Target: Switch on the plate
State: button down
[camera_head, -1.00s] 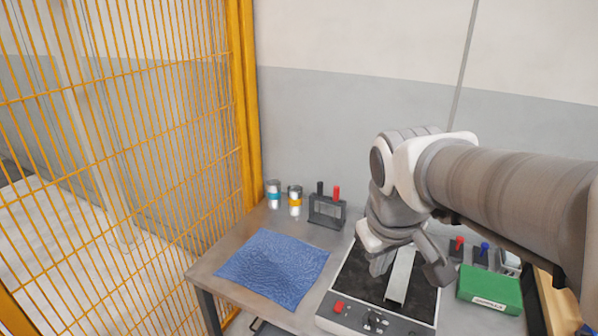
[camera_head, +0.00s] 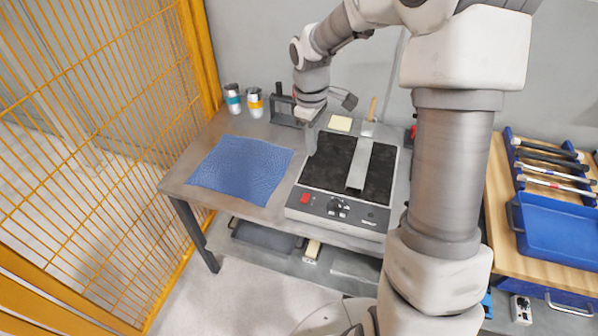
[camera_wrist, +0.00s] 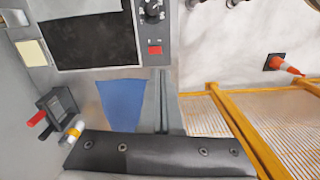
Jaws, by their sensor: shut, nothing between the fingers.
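The plate is a grey hot plate with a black top (camera_head: 328,165) on the table. Its front panel (camera_head: 365,213) carries a red switch (camera_head: 305,198) at the left and a dark knob (camera_head: 335,207). I cannot tell whether the switch is pressed.
A grey metal bar (camera_head: 359,165) lies on the plate. A blue cloth (camera_head: 240,169) lies to its left. Two cans (camera_head: 255,102) and a dark holder (camera_head: 282,110) stand behind. A yellow fence (camera_head: 205,60) borders the left. A blue tray (camera_head: 555,232) is at right.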

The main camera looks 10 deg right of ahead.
jog(key=n+g+y+p, duration=0.1)
jog(key=n, duration=0.1)
send_over(304, 200)
jog(key=w, duration=0.2)
notch_tip(304, 200, down, 6)
jog(key=shift+s+d+f, duration=0.1)
jog(key=shift+s+d, duration=0.1)
jog(key=shift+d, duration=0.2)
jog(key=shift+f, duration=0.1)
jog(key=f, duration=0.4)
jog(key=s+f, duration=0.1)
jog(key=f, duration=0.8)
jog(key=shift+s+a+f+p, duration=0.25)
jog(key=shift+a+f+p, duration=0.05)
jog(key=shift+a+p, duration=0.1)
jog(key=shift+f, duration=0.1)
